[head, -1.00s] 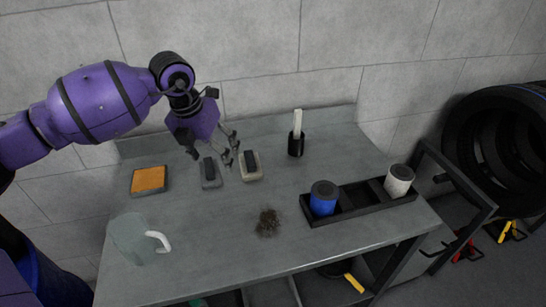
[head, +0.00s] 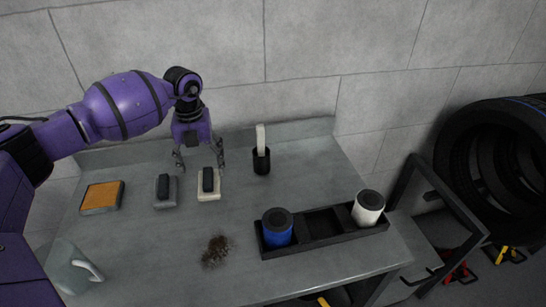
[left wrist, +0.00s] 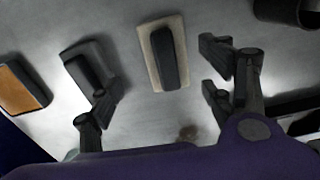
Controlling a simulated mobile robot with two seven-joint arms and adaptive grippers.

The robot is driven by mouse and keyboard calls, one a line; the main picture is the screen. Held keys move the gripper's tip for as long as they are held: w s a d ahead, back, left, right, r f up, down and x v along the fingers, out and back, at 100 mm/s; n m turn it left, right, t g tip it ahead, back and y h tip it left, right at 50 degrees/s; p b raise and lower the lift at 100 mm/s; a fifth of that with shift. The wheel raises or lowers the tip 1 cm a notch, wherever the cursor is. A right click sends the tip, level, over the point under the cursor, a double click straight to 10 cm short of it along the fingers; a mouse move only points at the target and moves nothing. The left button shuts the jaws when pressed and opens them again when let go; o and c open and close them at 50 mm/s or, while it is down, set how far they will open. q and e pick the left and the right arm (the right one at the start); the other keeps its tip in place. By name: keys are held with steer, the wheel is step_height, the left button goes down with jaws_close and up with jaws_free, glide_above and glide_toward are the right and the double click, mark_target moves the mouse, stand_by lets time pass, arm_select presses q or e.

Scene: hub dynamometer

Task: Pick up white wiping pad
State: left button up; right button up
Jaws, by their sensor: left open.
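The white wiping pad (head: 208,190) lies flat on the workbench, with a black handle on top. It also shows in the left wrist view (left wrist: 148,62), between the two fingers and beyond their tips. My left gripper (head: 199,166) is open and empty, above and just behind the pad in the head view. A similar grey pad (head: 165,194) with a black handle lies to its left; it also shows in the left wrist view (left wrist: 102,66). My right gripper is not in view.
An orange-topped pad (head: 102,196) lies at the left. A black cup (head: 261,160) holding a white-handled tool stands at the back. A black tray (head: 325,239) holds a blue canister (head: 277,227) and a white canister (head: 368,208). A dark debris pile (head: 216,251) and a clear jug (head: 72,269) are in front.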

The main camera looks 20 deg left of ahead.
mark_target(207, 176)
arm_select(q)
steer(key=f, duration=0.2)
steer(key=d+f, duration=0.1)
steer(key=f, duration=0.2)
steer(key=shift+f+p, duration=0.15)
steer(key=shift+p, duration=0.15)
steer(key=shift+a+f, duration=0.1)
steer(key=shift+f, duration=0.2)
steer(key=c, duration=1.2)
steer(key=shift+w+r, duration=0.1)
steer(key=shift+r, duration=0.05)
steer(key=shift+r, duration=0.2)
step_height(207, 176, up, 2)
steer(key=s+r, duration=0.2)
steer(key=r, duration=0.1)
steer(key=s+r, duration=0.2)
steer(key=shift+r, duration=0.25)
steer(key=s+r, duration=0.1)
steer(key=s, duration=0.2)
steer(key=s+r, duration=0.2)
steer(key=s, duration=0.1)
steer(key=s+d+r, duration=0.1)
steer(key=s+r, duration=0.1)
steer(key=s, duration=0.2)
steer(key=shift+d, duration=0.1)
